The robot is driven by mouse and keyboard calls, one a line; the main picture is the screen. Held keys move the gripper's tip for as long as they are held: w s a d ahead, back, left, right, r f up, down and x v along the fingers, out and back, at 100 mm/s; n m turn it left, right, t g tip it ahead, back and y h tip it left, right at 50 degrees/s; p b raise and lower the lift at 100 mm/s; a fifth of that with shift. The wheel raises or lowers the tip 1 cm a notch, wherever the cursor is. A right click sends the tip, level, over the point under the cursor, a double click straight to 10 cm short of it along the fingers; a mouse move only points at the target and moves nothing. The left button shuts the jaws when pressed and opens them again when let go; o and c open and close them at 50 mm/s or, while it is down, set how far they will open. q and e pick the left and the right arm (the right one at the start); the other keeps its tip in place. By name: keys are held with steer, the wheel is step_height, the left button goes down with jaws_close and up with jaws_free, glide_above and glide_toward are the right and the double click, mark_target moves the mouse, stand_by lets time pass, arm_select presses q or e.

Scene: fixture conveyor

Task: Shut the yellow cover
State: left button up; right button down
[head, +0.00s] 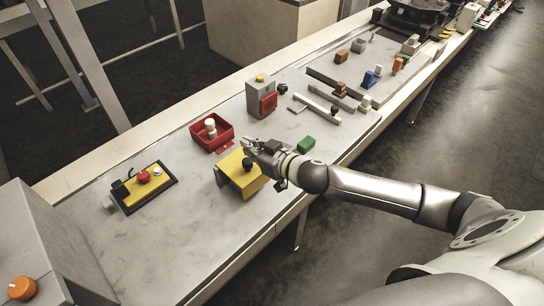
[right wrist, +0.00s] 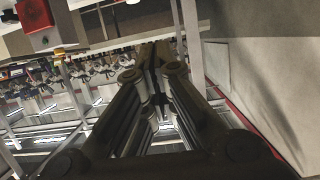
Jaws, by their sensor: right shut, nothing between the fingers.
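The yellow cover (head: 236,178) is a bent plate near the front edge of the bench in the head view, with a dark round knob (head: 248,163) by its upper right side. Its raised face looks tilted, and I cannot tell its exact angle. My right gripper (head: 248,147) is shut and empty just above the far right edge of the cover. I cannot tell whether it touches the cover. The right wrist view shows my fingers together (right wrist: 155,58), and the cover is not recognisable there. My left gripper is not in view.
A red open box (head: 194,132) with a white-topped post stands behind the cover. A grey box with a red front (head: 262,100) is farther back, and a green block (head: 306,145) lies right of my gripper. A yellow panel with a red button (head: 150,188) is at left.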

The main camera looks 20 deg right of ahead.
steer(key=f+b+v, duration=0.1)
steer(key=b+v, duration=0.1)
steer(key=v, duration=0.6)
steer(key=shift+s+d, duration=0.3)
steer(key=shift+s, duration=0.15)
steer(key=shift+f, duration=0.1)
